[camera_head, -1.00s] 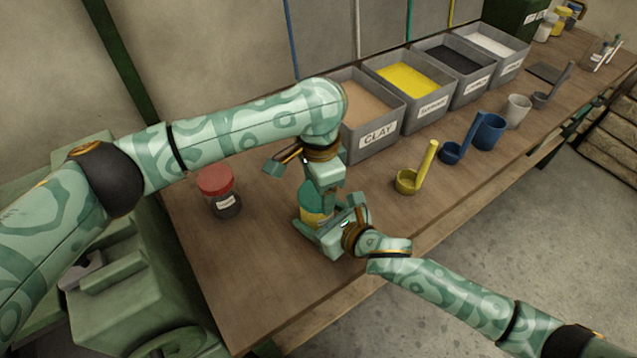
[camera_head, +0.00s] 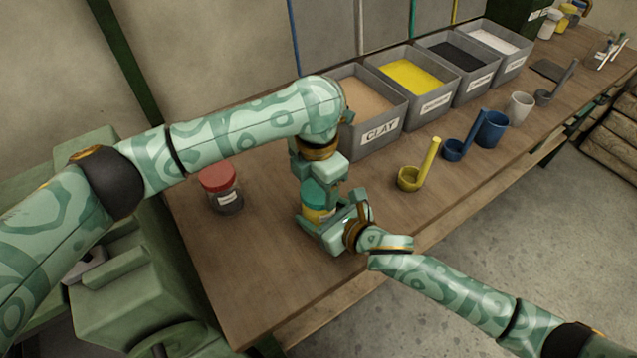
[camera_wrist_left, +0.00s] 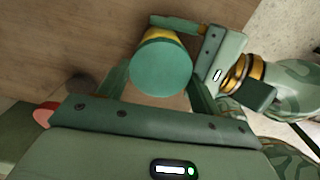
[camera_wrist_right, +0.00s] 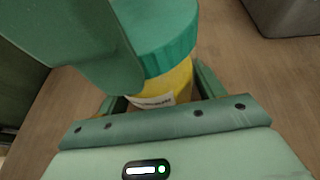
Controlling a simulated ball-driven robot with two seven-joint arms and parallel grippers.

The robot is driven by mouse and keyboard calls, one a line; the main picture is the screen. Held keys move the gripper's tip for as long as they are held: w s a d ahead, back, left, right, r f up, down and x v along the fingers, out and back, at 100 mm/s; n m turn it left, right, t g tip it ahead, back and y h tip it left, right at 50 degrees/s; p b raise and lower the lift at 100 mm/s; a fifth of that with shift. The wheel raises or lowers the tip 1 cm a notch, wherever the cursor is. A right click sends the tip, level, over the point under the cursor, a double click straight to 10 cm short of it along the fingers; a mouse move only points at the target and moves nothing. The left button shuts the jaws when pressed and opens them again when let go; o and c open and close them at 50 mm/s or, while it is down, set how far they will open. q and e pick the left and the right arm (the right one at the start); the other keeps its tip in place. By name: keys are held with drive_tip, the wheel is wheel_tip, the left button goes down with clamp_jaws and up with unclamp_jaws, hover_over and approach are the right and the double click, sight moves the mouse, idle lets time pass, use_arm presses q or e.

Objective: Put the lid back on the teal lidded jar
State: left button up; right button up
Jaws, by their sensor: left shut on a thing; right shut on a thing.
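The teal lidded jar (camera_head: 318,216) stands upright near the table's front edge, its yellow body with a white label showing in the right wrist view (camera_wrist_right: 165,88). Its round teal lid (camera_wrist_left: 161,68) is on top of the body; the right wrist view shows its ribbed edge (camera_wrist_right: 170,58) against the yellow with no visible gap. My left gripper (camera_head: 318,188) points down from above and is shut on the lid. My right gripper (camera_head: 325,222) comes from the front right and is shut on the jar body. The grippers partly hide the jar in the head view.
A red-lidded jar (camera_head: 222,188) stands to the left on the wooden table (camera_head: 262,270). A grey clay bin (camera_head: 374,134) is behind, with more bins along the wall. A yellow ladle (camera_head: 412,178) and blue ladle (camera_head: 455,150) stand to the right.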

use_arm(q)
drive_tip(key=shift+w+m, duration=0.1)
drive_tip(key=shift+m, duration=1.1)
drive_tip(key=o, duration=1)
drive_tip(key=shift+c, duration=0.2)
drive_tip(key=shift+r, duration=2.3)
drive_tip(key=shift+c, duration=0.5)
